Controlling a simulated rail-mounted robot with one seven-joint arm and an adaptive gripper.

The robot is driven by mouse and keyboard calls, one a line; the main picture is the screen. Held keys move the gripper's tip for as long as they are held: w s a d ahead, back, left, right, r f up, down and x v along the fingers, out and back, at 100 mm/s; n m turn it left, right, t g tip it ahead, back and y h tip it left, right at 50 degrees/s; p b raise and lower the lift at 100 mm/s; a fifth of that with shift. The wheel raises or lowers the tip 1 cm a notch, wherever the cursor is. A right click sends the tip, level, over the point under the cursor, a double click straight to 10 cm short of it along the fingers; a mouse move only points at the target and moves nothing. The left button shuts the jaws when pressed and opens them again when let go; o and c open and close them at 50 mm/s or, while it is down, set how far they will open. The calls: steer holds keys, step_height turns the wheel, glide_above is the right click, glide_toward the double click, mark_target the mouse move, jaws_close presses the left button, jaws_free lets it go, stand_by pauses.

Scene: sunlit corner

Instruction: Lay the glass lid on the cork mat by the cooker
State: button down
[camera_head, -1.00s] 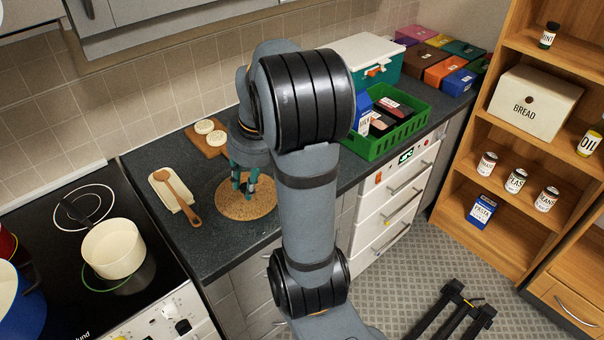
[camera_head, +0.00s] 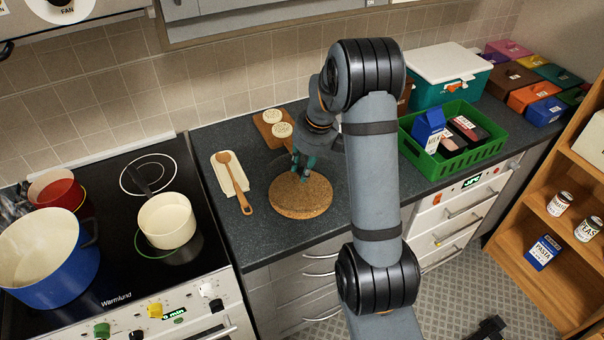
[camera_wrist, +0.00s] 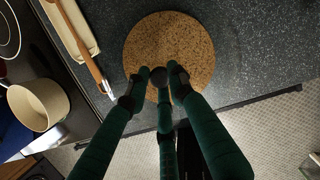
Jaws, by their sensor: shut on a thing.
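The round cork mat (camera_head: 290,208) lies on the dark worktop to the right of the black cooker (camera_head: 110,255). It also shows in the wrist view (camera_wrist: 150,35). My gripper (camera_head: 304,172) points down over the mat. The clear glass itself hardly shows against the cork. I cannot tell whether its rim touches the mat.
A wooden spoon (camera_head: 236,183) on a cream rest (camera_head: 223,172) lies left of the mat. A board (camera_head: 267,134) with two pale round pieces stands behind it. A green crate (camera_head: 450,164) is at the right. A cream saucepan (camera_head: 167,222) and blue pot (camera_head: 60,265) stand on the cooker.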

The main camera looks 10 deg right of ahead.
mark_target(310, 183)
steer(key=shift+w+a+f, duration=0.15)
steer(key=shift+w+a, duration=0.05)
steer(key=shift+w, duration=0.05)
steer(key=shift+f+p, duration=0.3)
steer(key=shift+f, duration=1.75)
steer(key=c, duration=1.5)
jaws_free()
steer(key=shift+f, duration=0.1)
steer(key=shift+r, duration=0.25)
steer(key=v, duration=1.1)
steer(key=shift+s+d+r+b, duration=0.15)
steer(key=shift+s+r+b, duration=0.05)
steer(key=shift+r+b, duration=0.15)
steer(key=shift+f, duration=0.1)
